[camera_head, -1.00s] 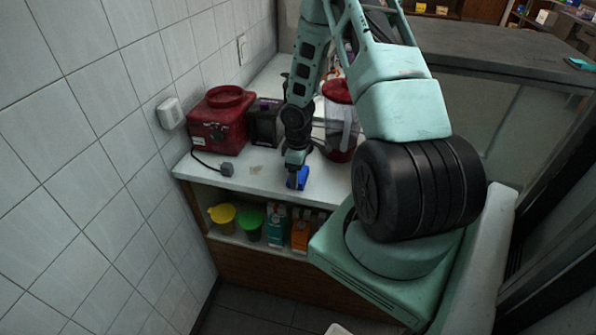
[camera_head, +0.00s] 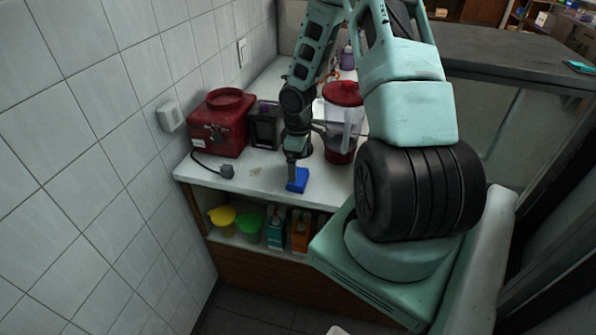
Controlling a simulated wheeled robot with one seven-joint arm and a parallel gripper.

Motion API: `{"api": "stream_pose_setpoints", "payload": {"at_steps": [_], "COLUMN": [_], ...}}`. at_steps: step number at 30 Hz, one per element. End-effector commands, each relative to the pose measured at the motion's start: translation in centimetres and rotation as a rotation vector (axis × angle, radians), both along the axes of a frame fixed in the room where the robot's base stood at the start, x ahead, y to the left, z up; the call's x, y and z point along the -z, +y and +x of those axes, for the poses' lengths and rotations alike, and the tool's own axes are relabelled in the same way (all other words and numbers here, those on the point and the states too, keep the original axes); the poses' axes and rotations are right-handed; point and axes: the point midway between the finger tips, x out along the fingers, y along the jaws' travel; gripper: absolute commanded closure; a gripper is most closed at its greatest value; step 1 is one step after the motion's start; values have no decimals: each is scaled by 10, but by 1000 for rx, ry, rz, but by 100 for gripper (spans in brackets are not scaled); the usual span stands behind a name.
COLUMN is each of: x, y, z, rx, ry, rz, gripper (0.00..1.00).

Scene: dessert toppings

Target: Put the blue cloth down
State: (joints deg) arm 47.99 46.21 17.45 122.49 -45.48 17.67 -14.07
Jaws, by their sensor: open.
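The blue cloth (camera_head: 298,181) is a small blue block-like shape on the white counter (camera_head: 258,181), near its front edge. My gripper (camera_head: 291,170) is just above and behind it, pointing down. It is open, and the cloth shows below its fingertips. The fingers are small and partly dark here, so I cannot tell whether they still touch the cloth.
A red appliance (camera_head: 220,122) with a cord stands left by the tiled wall. A dark machine (camera_head: 265,125) is beside it. A red-lidded pitcher (camera_head: 343,120) stands close right of my arm. Tubs and cartons fill the shelf below. The counter left of the cloth is mostly clear.

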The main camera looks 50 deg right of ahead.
Motion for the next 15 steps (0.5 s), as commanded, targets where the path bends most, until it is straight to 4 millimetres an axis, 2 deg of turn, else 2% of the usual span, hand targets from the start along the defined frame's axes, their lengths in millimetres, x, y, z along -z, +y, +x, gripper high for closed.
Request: {"api": "stream_pose_setpoints", "payload": {"at_steps": [3,7,11,15], "x": [-27,-49,-63,-68], "y": [-1,-1,0,0], "z": [0,0,0,-1], "rx": [1,1,0,-1], "ry": [-3,-2,-1,1], "rz": [-2,-2,-1,1], "gripper": [2,2,2,2]}}
